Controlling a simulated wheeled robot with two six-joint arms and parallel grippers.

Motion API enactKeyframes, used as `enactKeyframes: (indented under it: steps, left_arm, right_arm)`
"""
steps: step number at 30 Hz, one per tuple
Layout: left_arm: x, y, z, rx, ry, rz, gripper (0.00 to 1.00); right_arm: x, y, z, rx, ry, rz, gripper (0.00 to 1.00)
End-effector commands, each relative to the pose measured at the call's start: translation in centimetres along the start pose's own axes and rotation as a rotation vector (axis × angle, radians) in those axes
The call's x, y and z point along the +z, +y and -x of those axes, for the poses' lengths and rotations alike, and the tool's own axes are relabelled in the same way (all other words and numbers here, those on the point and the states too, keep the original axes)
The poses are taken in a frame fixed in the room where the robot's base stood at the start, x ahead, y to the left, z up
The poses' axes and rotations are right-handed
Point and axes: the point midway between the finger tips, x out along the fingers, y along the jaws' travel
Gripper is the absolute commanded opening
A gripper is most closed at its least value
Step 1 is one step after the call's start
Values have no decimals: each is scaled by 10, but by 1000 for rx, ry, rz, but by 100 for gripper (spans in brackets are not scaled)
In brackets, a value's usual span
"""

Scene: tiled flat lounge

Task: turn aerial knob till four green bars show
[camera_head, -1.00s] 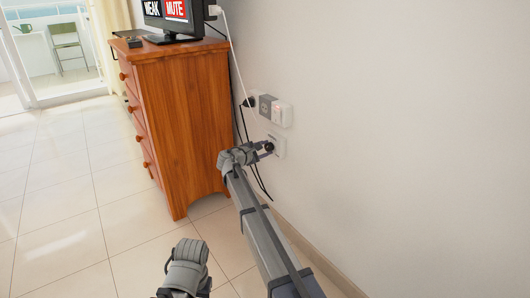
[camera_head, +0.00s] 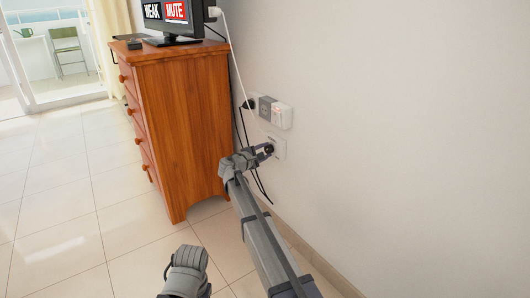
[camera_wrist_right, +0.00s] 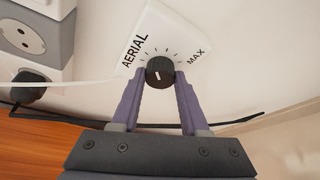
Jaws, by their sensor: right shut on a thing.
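The aerial knob (camera_wrist_right: 160,72) is black with a white pointer mark, on a white wall plate (camera_wrist_right: 150,35) printed AERIAL and MAX. In the right wrist view the mark points down, slightly left. My right gripper (camera_wrist_right: 159,82) is shut on the knob, one finger on each side. It also shows in the head view at the lower wall plate (camera_head: 279,146). The television (camera_head: 174,18) shows WEAK and a red MUTE label; its screen top is cut off, and no green bars are visible. My left gripper (camera_head: 186,270) is low in the head view; its fingers are unclear.
A wooden chest of drawers (camera_head: 182,125) stands left of my right arm, bearing the television. Sockets with a black plug (camera_head: 249,104) and cables are above the knob. A white cable crosses beside the plate. The tiled floor at left is clear.

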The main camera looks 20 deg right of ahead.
Motion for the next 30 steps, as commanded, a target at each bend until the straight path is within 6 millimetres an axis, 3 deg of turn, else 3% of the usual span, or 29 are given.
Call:
enactKeyframes:
  steps: [9, 20, 30]
  left_arm:
    - [0, 0, 0, 0, 0, 0, 50]
    - [0, 0, 1, 0, 0, 0, 50]
    - [0, -1, 10, 0, 0, 0, 50]
  right_arm:
    - [0, 0, 0, -1, 0, 0, 74]
    - [0, 0, 7, 0, 1, 1, 74]
    - [2, 0, 54, 0, 2, 2, 74]
